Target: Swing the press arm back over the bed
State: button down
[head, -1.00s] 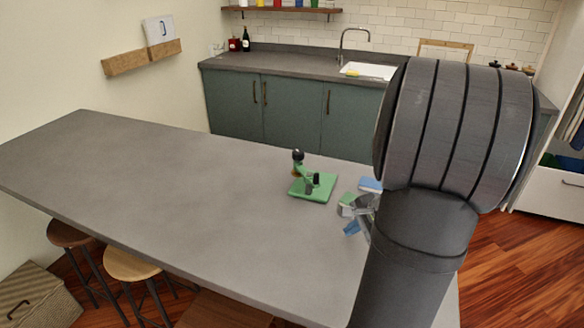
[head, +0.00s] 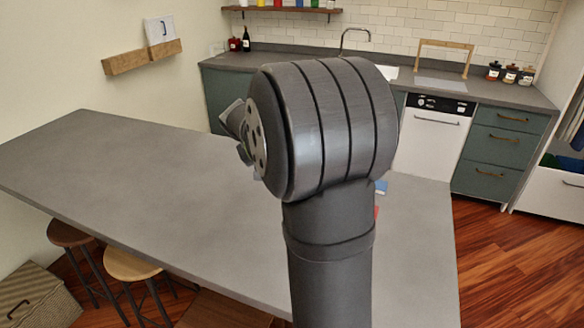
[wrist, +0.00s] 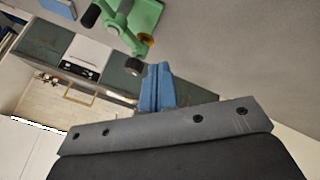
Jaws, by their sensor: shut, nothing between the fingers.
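The green press (wrist: 143,14) shows at the top of the wrist view, cut off by the frame edge. A black cylinder (wrist: 90,15) stands on it, and a brown disc (wrist: 147,39) and a dark round knob (wrist: 133,65) sit at its near end. My gripper (wrist: 157,70) has blue fingers, shut and empty, close beside the dark knob; I cannot tell whether they touch it. In the head view my arm hides the press and the gripper's fingers. The press bed is only partly in view, so the arm's angle over it is unclear.
The grey counter (head: 130,180) is clear on its left side. A blue block (head: 381,187) and a red piece (head: 376,212) peek out right of my arm. A blue thing (wrist: 60,7) also shows at the wrist view's top left. Stools (head: 130,264) stand along the front.

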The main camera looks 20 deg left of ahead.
jog(key=x, duration=1)
jog(key=shift+w+a+r, duration=0.1)
jog(key=shift+w+a, duration=0.1)
jog(key=shift+a, duration=0.05)
jog(key=shift+w+d+r, duration=0.2)
jog(key=shift+w+d, duration=1.1)
jog(key=shift+w, duration=0.05)
